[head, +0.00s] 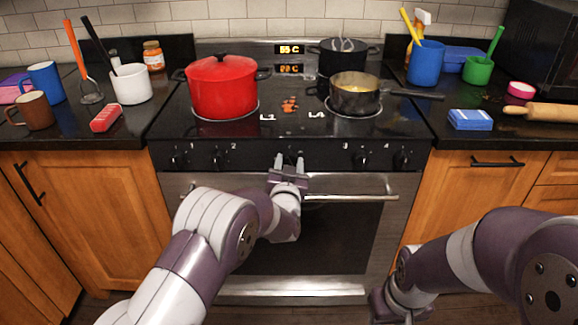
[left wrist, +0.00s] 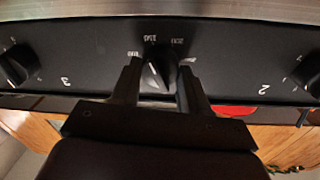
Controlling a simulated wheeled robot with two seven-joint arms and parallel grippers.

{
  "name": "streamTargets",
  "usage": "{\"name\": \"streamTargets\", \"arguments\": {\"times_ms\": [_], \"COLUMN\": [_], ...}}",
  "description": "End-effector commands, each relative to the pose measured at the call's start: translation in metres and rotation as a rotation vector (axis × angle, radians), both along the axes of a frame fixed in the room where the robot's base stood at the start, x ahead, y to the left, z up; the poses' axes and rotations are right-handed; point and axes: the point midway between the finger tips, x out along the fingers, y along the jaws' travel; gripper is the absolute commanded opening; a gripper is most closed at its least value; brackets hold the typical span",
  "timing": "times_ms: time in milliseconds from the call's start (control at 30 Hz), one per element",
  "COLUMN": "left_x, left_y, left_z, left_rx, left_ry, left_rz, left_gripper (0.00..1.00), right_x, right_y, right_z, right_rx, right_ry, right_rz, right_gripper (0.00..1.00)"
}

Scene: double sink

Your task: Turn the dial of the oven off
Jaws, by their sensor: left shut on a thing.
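The oven dial (left wrist: 153,83) is a dark knob in the middle of the black control panel, with numbers printed around it that appear upside down in the left wrist view. A short light mark shows on its face. My left gripper (left wrist: 160,70) has one finger on each side of the dial and is shut on it. In the head view my left gripper (head: 290,161) is at the panel's centre and mostly hides the dial. My right gripper (head: 390,306) is low at the lower right, away from the stove, and its fingers cannot be made out.
Other knobs flank the dial: knob 2 (head: 218,158) on the left and knob 3 (head: 360,158) on the right. The oven door handle (head: 350,197) runs just below the panel. A red pot (head: 222,88) and a saucepan (head: 354,98) stand on the cooktop above.

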Motion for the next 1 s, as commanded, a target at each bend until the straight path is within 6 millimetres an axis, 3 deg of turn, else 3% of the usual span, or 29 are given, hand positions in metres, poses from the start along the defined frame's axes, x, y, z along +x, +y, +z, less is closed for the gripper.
{"name": "streamTargets", "arguments": {"times_ms": [1000], "left_x": [0.000], "left_y": [0.000], "left_z": [-0.009], "left_rx": [-0.894], "left_ry": [0.001], "left_rz": [-0.001], "left_gripper": [0.14], "right_x": [0.000], "right_y": [0.000], "right_z": [-0.096], "right_rx": [0.000], "right_ry": [0.000], "right_rz": [0.000], "right_gripper": [0.43]}}
